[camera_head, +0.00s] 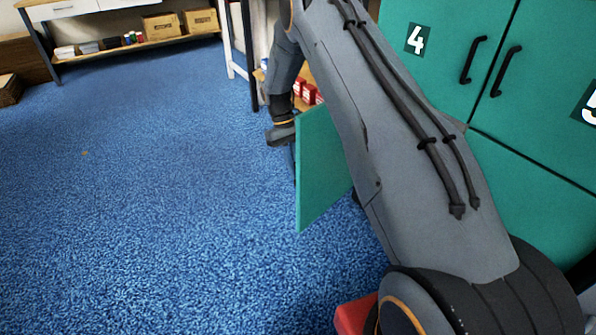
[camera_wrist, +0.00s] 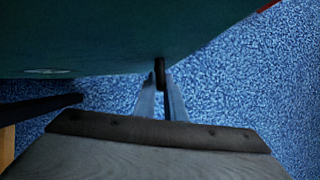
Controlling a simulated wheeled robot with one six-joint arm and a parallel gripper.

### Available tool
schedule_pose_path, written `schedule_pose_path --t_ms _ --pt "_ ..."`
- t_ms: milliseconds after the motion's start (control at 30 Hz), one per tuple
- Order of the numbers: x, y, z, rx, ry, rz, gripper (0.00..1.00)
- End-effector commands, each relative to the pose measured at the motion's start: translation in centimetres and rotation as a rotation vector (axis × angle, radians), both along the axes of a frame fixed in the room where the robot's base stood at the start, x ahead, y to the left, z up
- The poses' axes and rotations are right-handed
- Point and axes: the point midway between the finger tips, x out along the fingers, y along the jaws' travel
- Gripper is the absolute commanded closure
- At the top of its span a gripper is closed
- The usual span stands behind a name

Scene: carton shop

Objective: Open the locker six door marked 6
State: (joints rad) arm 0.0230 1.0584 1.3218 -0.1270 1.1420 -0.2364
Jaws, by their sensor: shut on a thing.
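A green door (camera_head: 322,165) stands swung out from the green lockers, over the blue floor, in the head view. Its number is not seen there. In the wrist view the door's panel (camera_wrist: 110,40) fills the top, with a pale mark (camera_wrist: 46,71) too slanted to read. My gripper (camera_head: 285,134) is at the door's outer, far side. In the wrist view its fingers (camera_wrist: 161,98) are shut on a dark handle (camera_wrist: 159,73) on the panel. My forearm hides the door's hinge side.
Locker door 4 (camera_head: 440,60) and locker door 5 (camera_head: 550,90) are closed at the right. Red boxes (camera_head: 306,91) sit on a shelf behind my arm. A bench (camera_head: 130,42) with cartons stands at the back left. The blue floor (camera_head: 150,200) at the left is clear.

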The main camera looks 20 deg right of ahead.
Motion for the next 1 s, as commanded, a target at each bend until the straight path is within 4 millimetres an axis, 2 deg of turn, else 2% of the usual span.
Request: schedule_pose_path --t_ms 200,233,333,667,1000 --pt "-0.2 0.4 -0.1 0.003 0.004 -0.001 1.0" --pt "-0.2 0.4 -0.1 0.003 0.004 -0.001 0.87" --pt "-0.1 0.2 -0.1 0.002 0.003 0.0 0.72" --pt "0.1 -0.2 0.3 0.001 -0.001 -0.004 0.72" --pt "1.9 0.4 5.0 0.002 -0.001 -0.004 0.72"
